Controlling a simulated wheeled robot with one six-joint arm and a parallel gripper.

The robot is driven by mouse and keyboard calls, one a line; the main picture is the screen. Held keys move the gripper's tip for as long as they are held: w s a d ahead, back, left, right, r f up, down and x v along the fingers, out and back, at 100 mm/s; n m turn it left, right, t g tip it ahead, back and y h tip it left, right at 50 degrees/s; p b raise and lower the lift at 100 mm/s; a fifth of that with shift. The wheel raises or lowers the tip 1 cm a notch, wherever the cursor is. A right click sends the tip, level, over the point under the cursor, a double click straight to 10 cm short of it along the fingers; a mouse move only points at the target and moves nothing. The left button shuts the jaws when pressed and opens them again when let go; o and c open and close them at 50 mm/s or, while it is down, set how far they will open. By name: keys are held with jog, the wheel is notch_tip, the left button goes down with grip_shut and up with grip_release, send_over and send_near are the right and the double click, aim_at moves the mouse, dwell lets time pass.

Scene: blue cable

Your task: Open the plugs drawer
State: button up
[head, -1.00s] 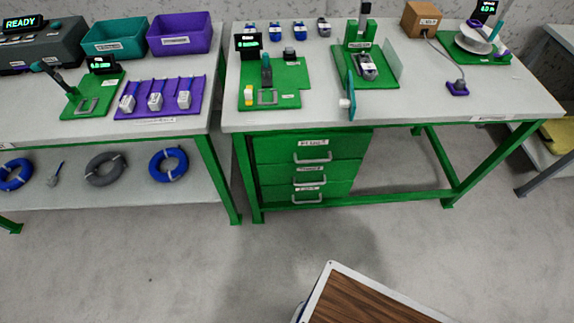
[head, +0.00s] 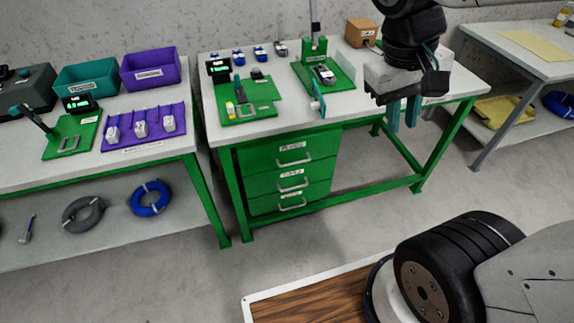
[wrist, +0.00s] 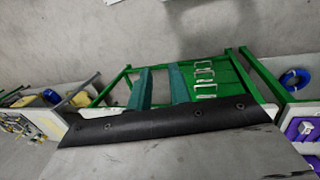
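The plugs drawer (head: 290,150) is the top one of a green stack under the middle table. It is shut flush, with a white label and a silver bar handle (head: 294,162). Two similar shut drawers, the middle (head: 290,180) and the bottom (head: 290,201), sit below it. My gripper (head: 403,115) hangs to the right of the stack in the head view, apart from it, with its teal fingers pointing down. The fingers are parted and empty; they also show in the wrist view (wrist: 159,86), with the drawer handles beside them to the right.
The middle table (head: 210,135) carries green fixtures and a small screen. Its green legs and low crossbar (head: 340,208) flank the drawers. A left table holds bins (head: 149,66) and has cable coils (head: 150,198) on its shelf. The floor (head: 330,235) before the drawers is clear.

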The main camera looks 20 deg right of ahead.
jog(key=w+d+f+g+h, duration=0.2)
jog(key=w+f+h, duration=0.2)
jog(key=w, duration=0.4)
jog(key=n+t+h, duration=0.6)
jog(key=t+h, duration=0.2)
jog(key=h, duration=0.1)
send_over(296, 163)
jog(key=s, duration=0.5)
notch_tip(296, 163, down, 24)
jog(key=a+f+n+t+y, duration=0.2)
jog(key=a+f+n+t, duration=0.1)
jog(key=f, duration=0.6)
jog(key=a+f+n+t+y, duration=0.2)
jog(key=f+t, duration=0.1)
jog(key=f, duration=0.6)
jog(key=x, duration=0.7)
jog(key=shift+w+d, duration=0.1)
jog(key=shift+w, duration=0.25)
grip_shut()
